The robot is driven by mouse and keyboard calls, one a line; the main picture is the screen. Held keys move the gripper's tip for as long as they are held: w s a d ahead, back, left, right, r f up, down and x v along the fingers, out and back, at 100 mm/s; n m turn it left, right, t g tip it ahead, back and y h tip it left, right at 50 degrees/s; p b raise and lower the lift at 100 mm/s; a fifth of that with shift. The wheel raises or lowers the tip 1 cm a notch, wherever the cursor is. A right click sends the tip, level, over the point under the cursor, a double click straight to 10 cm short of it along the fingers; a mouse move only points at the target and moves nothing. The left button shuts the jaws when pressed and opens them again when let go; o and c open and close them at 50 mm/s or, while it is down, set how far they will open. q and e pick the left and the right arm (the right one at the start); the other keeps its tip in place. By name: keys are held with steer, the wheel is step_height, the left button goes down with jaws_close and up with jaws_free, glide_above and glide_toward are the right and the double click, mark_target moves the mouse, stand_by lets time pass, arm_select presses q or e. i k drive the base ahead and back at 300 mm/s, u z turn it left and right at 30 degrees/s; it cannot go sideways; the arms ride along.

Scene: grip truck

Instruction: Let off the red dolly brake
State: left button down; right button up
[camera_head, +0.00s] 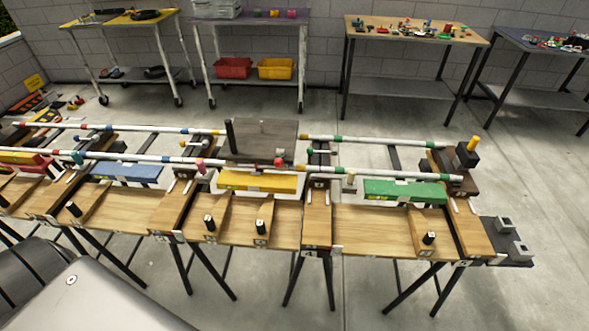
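Neither of my grippers shows in this view.
The wooden bench (365,226) carries blue (125,171), yellow (258,181) and green (404,191) blocks and several short black-topped pegs. An orange-topped post (472,145) stands at the right end. Side tables with parts line the back wall.

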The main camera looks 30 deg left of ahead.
mark_target(279, 162)
steer(key=z, duration=0.45)
steer(key=k, duration=1.05)
steer(key=u, duration=0.3)
steer(key=i, duration=0.7)
steer(key=u, duration=0.7)
